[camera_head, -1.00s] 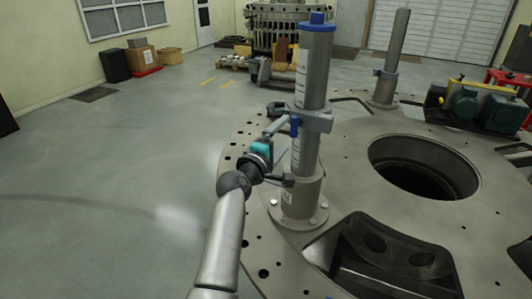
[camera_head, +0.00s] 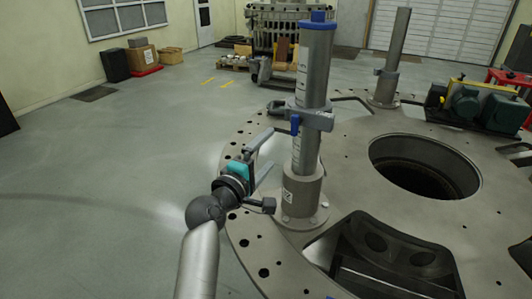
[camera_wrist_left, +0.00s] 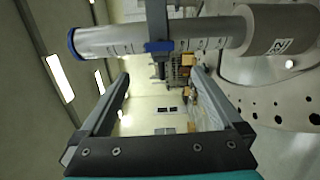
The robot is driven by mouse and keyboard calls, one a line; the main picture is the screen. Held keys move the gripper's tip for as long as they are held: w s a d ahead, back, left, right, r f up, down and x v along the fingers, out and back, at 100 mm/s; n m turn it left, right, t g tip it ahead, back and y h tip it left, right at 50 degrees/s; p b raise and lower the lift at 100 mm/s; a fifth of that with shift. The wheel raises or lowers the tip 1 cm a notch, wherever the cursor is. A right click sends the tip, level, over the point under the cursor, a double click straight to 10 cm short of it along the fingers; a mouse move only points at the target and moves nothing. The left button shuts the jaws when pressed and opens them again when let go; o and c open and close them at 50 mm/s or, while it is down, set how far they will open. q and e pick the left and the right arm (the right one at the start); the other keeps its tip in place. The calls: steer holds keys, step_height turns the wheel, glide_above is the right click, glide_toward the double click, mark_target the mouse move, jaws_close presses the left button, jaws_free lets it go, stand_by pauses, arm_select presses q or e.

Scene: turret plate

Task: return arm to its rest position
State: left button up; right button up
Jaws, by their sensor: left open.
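My left gripper (camera_head: 262,158) is open and empty in the head view, just left of the near upright post (camera_head: 305,150). Its fingers point up and away, apart from the post. In the left wrist view the two fingers (camera_wrist_left: 160,105) are spread wide with nothing between them. The post lies across the top of that view (camera_wrist_left: 110,40), with its blue cap and blue-handled clamp (camera_wrist_left: 158,46). The post has a grey clamp collar (camera_head: 318,120) in the head view. My right gripper is not in view.
The turret plate (camera_head: 350,155) has a round opening (camera_head: 425,167) and a dark recess (camera_head: 390,255). A second post (camera_head: 391,60) and a green motor unit (camera_head: 480,106) stand farther back. Open floor (camera_head: 120,170) lies to the left. Boxes (camera_head: 142,60) sit by the wall.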

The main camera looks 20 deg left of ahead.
arm_select(q)
steer(key=s+d+f+m+g+h, duration=0.1)
steer(key=s+d+f+m+g, duration=0.25)
steer(key=s+f+m, duration=0.3)
steer(key=s+d+f+m+g, duration=0.3)
steer(key=s+f+m+g, duration=0.2)
steer(key=s+f, duration=0.25)
steer(key=s+a+f+m+g+y, duration=0.1)
steer(key=s+f+m+g, duration=0.25)
steer(key=s, duration=0.55)
steer(key=s+f+m+g+y, duration=0.2)
steer(key=s+f+m+g, duration=0.15)
steer(key=s, duration=0.55)
steer(key=s+b+x, duration=0.2)
steer(key=b+x, duration=0.1)
steer(key=x, duration=0.6)
steer(key=s+f+b+x, duration=0.15)
steer(key=b+x, duration=0.25)
steer(key=x, duration=0.6)
steer(key=s+b+x, duration=0.3)
steer(key=x, duration=0.6)
steer(key=s+a+f+b, duration=0.1)
steer(key=s+f+b, duration=0.4)
steer(key=f, duration=0.8)
steer(key=s+a+f+g+b, duration=0.1)
steer(key=s+f+b, duration=0.5)
steer(key=s+f, duration=0.5)
step_height(320, 180, down, 3)
steer(key=shift+s+m, duration=0.25)
steer(key=shift+m, duration=0.2)
